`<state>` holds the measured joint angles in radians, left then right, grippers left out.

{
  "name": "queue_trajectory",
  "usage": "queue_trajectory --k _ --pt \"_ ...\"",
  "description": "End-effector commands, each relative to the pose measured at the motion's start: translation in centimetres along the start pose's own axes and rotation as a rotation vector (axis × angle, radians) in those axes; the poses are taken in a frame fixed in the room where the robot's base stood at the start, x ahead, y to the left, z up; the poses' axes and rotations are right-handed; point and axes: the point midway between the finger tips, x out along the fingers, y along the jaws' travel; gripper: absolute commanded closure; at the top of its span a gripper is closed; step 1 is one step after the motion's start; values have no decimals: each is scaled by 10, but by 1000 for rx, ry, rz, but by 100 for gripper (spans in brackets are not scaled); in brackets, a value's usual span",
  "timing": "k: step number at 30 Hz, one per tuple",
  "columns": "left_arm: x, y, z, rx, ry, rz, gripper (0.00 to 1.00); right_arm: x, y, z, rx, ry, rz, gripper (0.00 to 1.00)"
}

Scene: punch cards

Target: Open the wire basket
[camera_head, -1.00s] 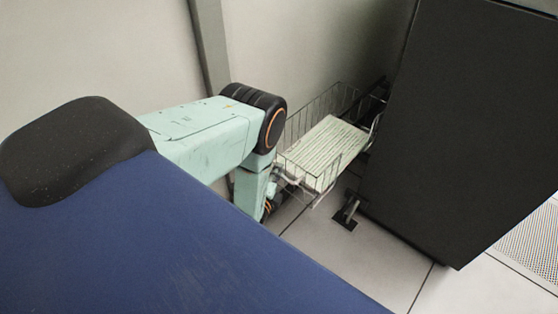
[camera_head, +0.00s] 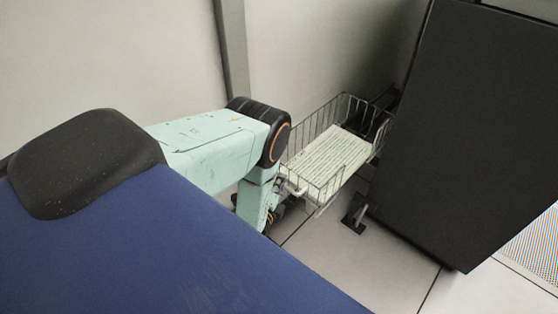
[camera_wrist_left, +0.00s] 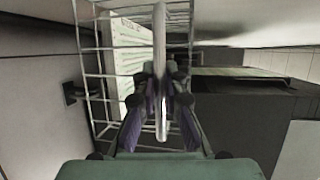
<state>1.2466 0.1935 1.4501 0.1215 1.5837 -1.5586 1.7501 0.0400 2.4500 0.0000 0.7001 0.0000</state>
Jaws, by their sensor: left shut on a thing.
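The wire basket (camera_head: 340,107) stands out from beside a dark cabinet, with a stack of pale punch cards (camera_head: 331,156) lying in it. My left gripper (camera_head: 277,212) is at the near front end of the basket, mostly hidden behind my own arm. In the left wrist view the two fingers of my left gripper (camera_wrist_left: 161,105) are shut on a pale bar, which looks like the basket's handle. The basket's wire grid (camera_wrist_left: 90,62) and the cards (camera_wrist_left: 120,55) show behind the fingers. My right gripper is not in view.
The tall dark cabinet (camera_head: 470,130) stands to the right of the basket. A small dark foot (camera_head: 355,216) stands on the tiled floor below the basket. A pale wall (camera_head: 310,45) is behind. The floor (camera_head: 340,262) in front is clear.

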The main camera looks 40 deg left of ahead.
Motion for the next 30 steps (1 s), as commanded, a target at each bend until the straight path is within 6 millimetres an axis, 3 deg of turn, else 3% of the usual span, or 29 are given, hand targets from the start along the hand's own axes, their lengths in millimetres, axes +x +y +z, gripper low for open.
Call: queue_trajectory --k 6,7,15,25,30 --pt "-6 5 3 3 -5 13 100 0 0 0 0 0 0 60" --pt "-6 5 3 4 -5 13 88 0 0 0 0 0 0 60" --pt "-5 4 3 2 -4 10 66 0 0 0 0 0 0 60" --pt "-8 4 3 2 -3 9 66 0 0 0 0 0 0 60" --pt "-30 4 2 3 -2 12 66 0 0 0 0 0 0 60"
